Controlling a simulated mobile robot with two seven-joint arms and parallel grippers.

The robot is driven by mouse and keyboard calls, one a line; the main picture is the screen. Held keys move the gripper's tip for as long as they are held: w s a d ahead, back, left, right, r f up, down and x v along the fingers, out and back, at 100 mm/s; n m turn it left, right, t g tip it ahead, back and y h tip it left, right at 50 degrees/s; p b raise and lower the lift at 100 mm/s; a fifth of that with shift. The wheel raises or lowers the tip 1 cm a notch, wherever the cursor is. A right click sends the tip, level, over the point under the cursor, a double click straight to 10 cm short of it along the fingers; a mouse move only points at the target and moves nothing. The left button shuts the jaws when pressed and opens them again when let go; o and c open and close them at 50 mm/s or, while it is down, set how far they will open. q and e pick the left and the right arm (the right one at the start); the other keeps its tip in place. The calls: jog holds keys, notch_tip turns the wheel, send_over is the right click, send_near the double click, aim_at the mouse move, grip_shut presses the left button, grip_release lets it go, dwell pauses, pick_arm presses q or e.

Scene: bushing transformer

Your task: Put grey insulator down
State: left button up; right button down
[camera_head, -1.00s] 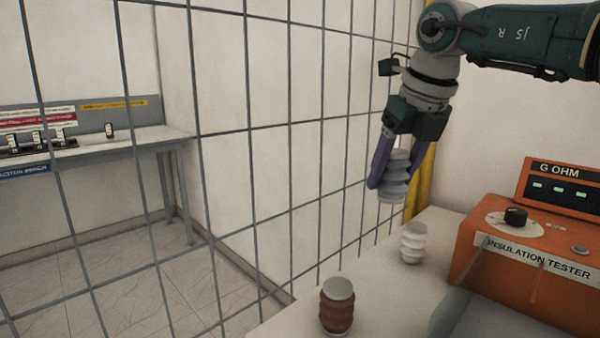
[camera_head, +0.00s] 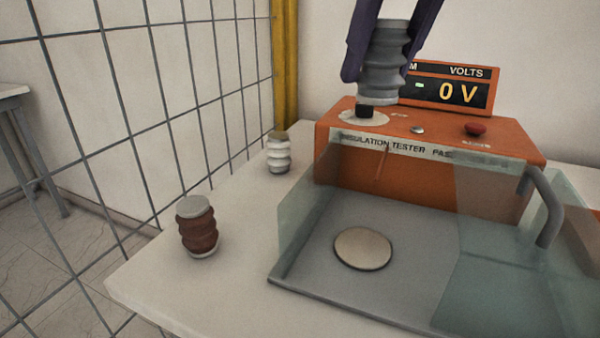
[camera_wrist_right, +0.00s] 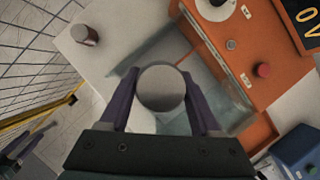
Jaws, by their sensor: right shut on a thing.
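The grey insulator (camera_head: 384,62) is ribbed and upright, held in the air by my right gripper (camera_head: 388,45). In the head view it shows in front of the orange tester's back part. In the right wrist view the insulator's round grey top (camera_wrist_right: 161,88) sits between the two purple fingers of my right gripper (camera_wrist_right: 162,98), which are shut on it. My left gripper is not in view.
The orange insulation tester (camera_head: 340,170) has a glass-walled tray (camera_head: 300,275) with a round pale disc (camera_head: 363,248). A brown insulator (camera_head: 198,228) and a white insulator (camera_head: 278,155) stand on the white table (camera_head: 190,300). A wire mesh fence (camera_head: 200,80) is at left.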

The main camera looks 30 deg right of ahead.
jog(key=shift+s+d+f, duration=0.1)
jog(key=shift+s+f, duration=0.05)
jog(key=shift+f, duration=3.15)
jog(key=shift+s+f, duration=0.1)
jog(key=shift+f, duration=3.25)
jog(key=shift+s+d+f, duration=0.1)
jog(key=shift+s+f, duration=0.05)
jog(key=shift+f, duration=3.15)
jog(key=shift+b, duration=0.35)
jog(key=shift+f, duration=0.25)
jog(key=shift+c, duration=0.5)
grip_release()
jog(key=shift+r, duration=0.1)
